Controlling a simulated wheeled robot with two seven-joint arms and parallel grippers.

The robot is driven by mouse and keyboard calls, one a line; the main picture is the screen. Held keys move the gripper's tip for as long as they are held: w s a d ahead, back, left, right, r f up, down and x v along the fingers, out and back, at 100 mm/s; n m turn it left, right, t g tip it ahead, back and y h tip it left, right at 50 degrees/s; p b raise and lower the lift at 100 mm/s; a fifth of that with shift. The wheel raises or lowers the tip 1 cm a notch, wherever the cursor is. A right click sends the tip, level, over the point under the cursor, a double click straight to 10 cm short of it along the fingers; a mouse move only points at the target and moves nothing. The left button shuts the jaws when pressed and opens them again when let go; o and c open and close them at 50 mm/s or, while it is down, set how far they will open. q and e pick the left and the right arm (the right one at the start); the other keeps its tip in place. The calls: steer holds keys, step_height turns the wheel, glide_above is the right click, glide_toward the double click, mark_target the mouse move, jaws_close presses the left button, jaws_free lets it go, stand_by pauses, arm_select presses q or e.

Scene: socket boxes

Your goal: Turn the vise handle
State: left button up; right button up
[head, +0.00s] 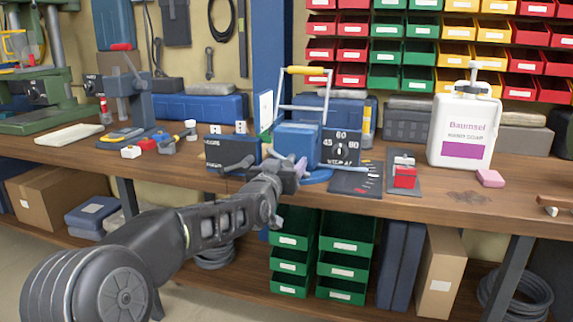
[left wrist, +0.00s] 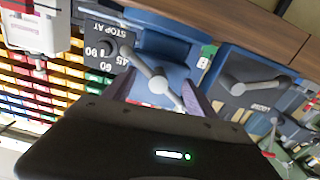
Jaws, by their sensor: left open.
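The blue vise (head: 297,142) stands at the bench's front edge in the head view. Its grey handle (left wrist: 158,84), a bar through a round hub, shows in the left wrist view against the blue vise body (left wrist: 160,50). My left gripper (head: 291,174) is in front of the vise and largely hides the handle in the head view. In the wrist view my left gripper (left wrist: 157,94) is open, with purple-grey fingers on either side of the handle's hub and lower bar. Whether they touch it I cannot tell. My right gripper is not in view.
A dark box with a grey crank (head: 232,153) stands just left of the vise. A numbered dial panel (head: 342,150) is right of it. A white Baumsel canister (head: 461,128) and a pink block (head: 490,178) are farther right on the wooden bench (head: 440,198).

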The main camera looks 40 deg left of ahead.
arm_select(q)
steer(key=shift+w+a, duration=0.1)
steer(key=shift+w, duration=0.2)
jaws_close()
stand_by(0.5)
